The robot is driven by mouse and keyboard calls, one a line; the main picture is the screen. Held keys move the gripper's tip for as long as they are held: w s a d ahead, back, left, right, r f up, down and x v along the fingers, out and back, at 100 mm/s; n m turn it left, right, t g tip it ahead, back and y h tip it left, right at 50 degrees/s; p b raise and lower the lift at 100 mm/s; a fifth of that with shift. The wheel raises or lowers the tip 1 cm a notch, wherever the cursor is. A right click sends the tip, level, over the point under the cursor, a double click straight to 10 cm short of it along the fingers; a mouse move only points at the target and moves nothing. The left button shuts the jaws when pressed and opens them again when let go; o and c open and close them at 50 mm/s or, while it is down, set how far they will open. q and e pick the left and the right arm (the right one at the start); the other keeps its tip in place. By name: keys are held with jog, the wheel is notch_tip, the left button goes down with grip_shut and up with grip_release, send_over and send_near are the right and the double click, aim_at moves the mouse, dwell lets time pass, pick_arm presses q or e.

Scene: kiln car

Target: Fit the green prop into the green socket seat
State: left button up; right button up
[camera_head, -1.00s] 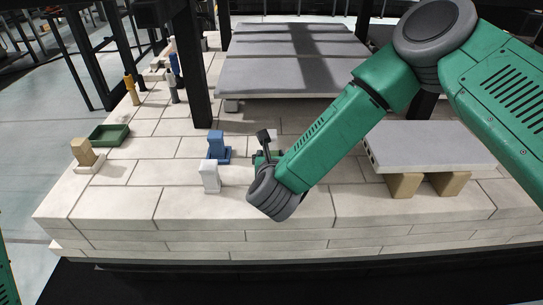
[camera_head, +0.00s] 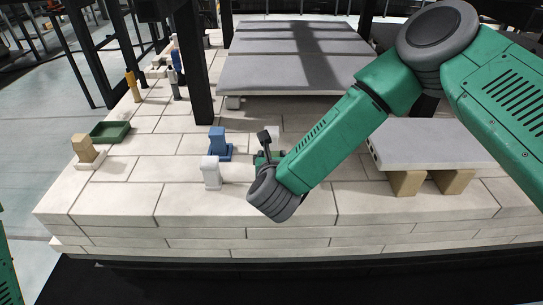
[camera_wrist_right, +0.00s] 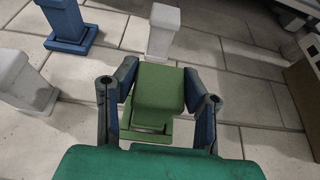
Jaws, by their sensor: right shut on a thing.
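The green prop (camera_wrist_right: 160,90) is a green block seen close up in the right wrist view. My right gripper (camera_wrist_right: 159,97) is shut on it, one finger at each side. The green socket seat (camera_wrist_right: 146,137) shows as a green rim just below the prop. The prop hides most of the seat, and I cannot tell whether it is fully inside. In the head view my right gripper (camera_head: 267,150) is low over the slab, with a little green (camera_head: 261,159) showing beside it. My left gripper is not in view.
A blue prop (camera_head: 217,139) stands in a blue seat (camera_head: 222,156), with a white post (camera_head: 210,172) in front. Another white post (camera_wrist_right: 163,31) stands beyond the green prop. A tan block (camera_head: 83,147) and green tray (camera_head: 110,131) are at left. A grey slab (camera_head: 430,140) rests at right.

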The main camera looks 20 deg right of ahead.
jog(key=shift+f+b, duration=0.45)
jog(key=shift+f, duration=0.25)
dwell(0.3)
jog(key=o, duration=1.6)
jog(key=shift+c, duration=0.2)
jog(key=shift+s, duration=0.15)
jog(key=shift+p+v, duration=1.1)
jog(key=shift+v, duration=1)
jog(key=shift+a, duration=0.1)
jog(key=v, duration=1.2)
